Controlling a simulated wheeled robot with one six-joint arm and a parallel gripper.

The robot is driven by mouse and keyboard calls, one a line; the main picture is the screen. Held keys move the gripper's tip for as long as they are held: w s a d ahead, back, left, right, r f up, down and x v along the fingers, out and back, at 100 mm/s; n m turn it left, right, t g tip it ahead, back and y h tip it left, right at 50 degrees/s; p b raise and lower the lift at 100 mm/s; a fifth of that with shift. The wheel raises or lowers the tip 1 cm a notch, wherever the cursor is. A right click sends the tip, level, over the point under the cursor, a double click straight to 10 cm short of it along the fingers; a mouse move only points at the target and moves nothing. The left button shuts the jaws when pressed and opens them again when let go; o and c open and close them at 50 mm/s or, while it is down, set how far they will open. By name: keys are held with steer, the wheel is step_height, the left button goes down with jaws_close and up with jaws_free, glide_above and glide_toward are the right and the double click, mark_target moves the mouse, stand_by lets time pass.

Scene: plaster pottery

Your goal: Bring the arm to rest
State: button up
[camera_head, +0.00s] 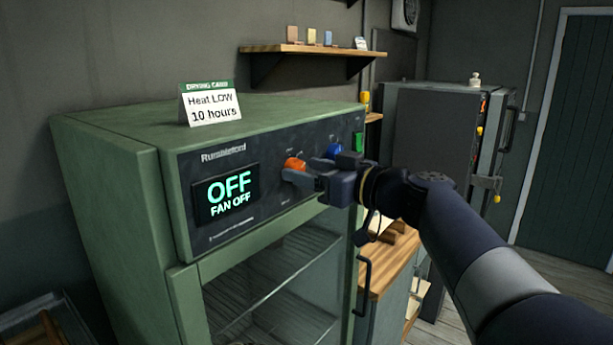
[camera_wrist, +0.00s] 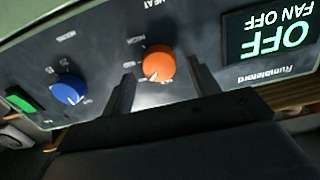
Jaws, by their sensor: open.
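My gripper (camera_head: 308,178) is in front of the control panel of a green drying cabinet (camera_head: 110,190), close to an orange knob (camera_head: 294,163). In the wrist view the gripper (camera_wrist: 160,95) is open, its two fingers apart on either side of the lower part of the orange knob (camera_wrist: 158,64). I cannot tell whether a finger touches the knob. A blue knob (camera_head: 334,151) and a green switch (camera_head: 358,141) are to its right on the panel. The display (camera_head: 228,194) reads OFF, FAN OFF. My arm reaches in from the lower right.
A card (camera_head: 210,103) reading Heat LOW, 10 hours stands on the cabinet top. A wooden shelf (camera_head: 310,50) with small tiles is on the wall behind. A wooden counter (camera_head: 390,262) and a dark grey cabinet (camera_head: 433,150) are to the right. A door (camera_head: 570,140) is at far right.

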steer(key=b+v, duration=0.2)
steer(key=v, duration=0.6)
steer(key=shift+s+d+b, duration=0.3)
